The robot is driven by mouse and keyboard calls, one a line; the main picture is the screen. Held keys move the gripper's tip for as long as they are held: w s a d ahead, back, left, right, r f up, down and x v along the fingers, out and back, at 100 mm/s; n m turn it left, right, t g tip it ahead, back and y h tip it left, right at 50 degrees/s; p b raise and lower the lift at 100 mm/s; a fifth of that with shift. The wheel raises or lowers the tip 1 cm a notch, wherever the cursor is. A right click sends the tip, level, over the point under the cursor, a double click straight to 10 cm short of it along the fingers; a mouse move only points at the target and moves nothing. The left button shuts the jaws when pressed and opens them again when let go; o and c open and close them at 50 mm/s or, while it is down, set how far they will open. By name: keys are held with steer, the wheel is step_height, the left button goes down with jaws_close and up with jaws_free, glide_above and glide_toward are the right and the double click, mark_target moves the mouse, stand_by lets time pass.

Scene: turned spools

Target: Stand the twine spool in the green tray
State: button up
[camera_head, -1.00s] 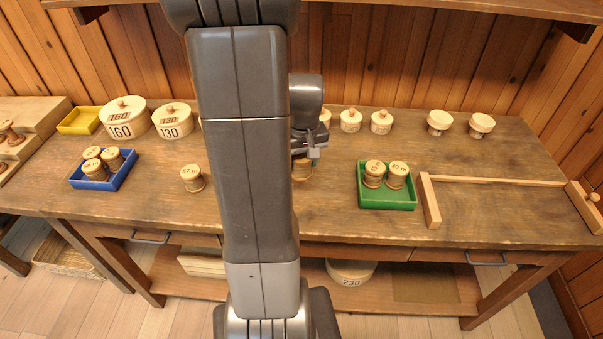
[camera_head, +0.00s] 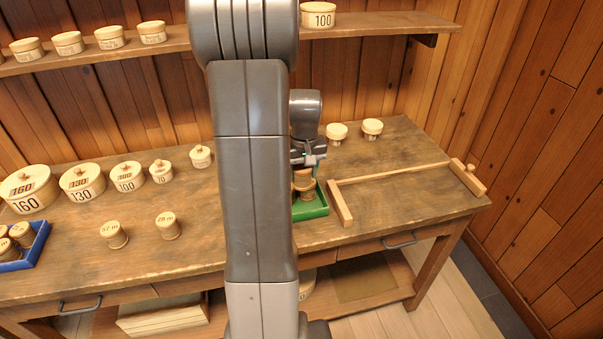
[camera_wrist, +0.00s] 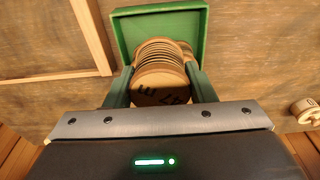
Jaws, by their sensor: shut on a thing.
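My gripper (camera_head: 307,163) is shut on a wooden twine spool (camera_wrist: 160,83), its two fingers on either side of it. The spool's wound side and its pale end face, with an upside-down label that seems to read 47 m, show in the wrist view. The green tray (camera_wrist: 203,27) lies just beyond the spool there. In the head view the tray (camera_head: 318,208) is partly hidden behind my arm, and the gripper is over it. Another spool shows partly behind the held one in the tray. I cannot tell whether the held spool touches the tray floor.
Two spools, 57 m (camera_head: 115,236) and 28 m (camera_head: 167,227), stand on the table to the left. A blue tray (camera_head: 38,243) with spools is at the far left. A wooden bar frame (camera_head: 342,205) lies right of the green tray. Lidded round boxes line the back.

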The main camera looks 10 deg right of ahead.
steer(key=shift+a+f+b, duration=0.1)
steer(key=shift+f+b, duration=3.7)
steer(key=shift+f, duration=1.5)
steer(key=o, duration=1.1)
steer(key=shift+c, duration=0.2)
steer(key=shift+r+p, duration=3.3)
steer(key=shift+r, duration=1.3)
steer(key=shift+f, duration=0.2)
